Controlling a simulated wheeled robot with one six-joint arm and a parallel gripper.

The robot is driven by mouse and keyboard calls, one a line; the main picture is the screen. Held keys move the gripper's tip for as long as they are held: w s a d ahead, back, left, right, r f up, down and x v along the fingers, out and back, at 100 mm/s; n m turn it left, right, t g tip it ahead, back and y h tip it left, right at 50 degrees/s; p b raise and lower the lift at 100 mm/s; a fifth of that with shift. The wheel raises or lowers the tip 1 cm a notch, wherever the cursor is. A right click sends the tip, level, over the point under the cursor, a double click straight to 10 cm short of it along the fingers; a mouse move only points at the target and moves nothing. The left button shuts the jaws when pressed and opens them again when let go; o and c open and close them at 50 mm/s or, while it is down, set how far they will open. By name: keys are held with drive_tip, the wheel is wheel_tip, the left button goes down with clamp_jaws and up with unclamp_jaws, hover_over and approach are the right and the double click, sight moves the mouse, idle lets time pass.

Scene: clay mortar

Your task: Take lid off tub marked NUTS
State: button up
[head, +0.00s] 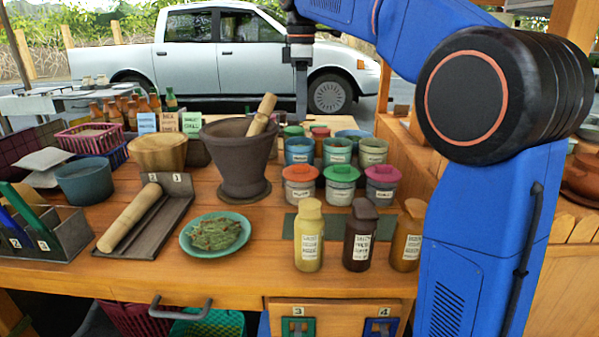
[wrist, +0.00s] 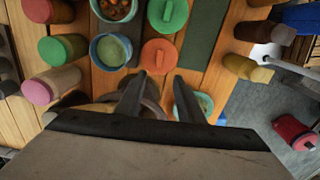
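Several labelled tubs stand in three rows; their labels are too small to read, so I cannot tell which is NUTS. The middle row is open, including a blue tub (head: 299,151).
A mortar (head: 232,155) with pestle stands left of the tubs. A plate of herbs (head: 187,240) lies front left. A bare patch of counter (head: 250,285) shows along the front edge.

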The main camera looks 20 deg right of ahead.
sight(301, 171)
wheel_tip(301, 171, down, 15)
drive_tip(key=shift+w+r, duration=0.1)
drive_tip(key=shift+w, duration=0.05)
idle(0.5)
clamp_jaws()
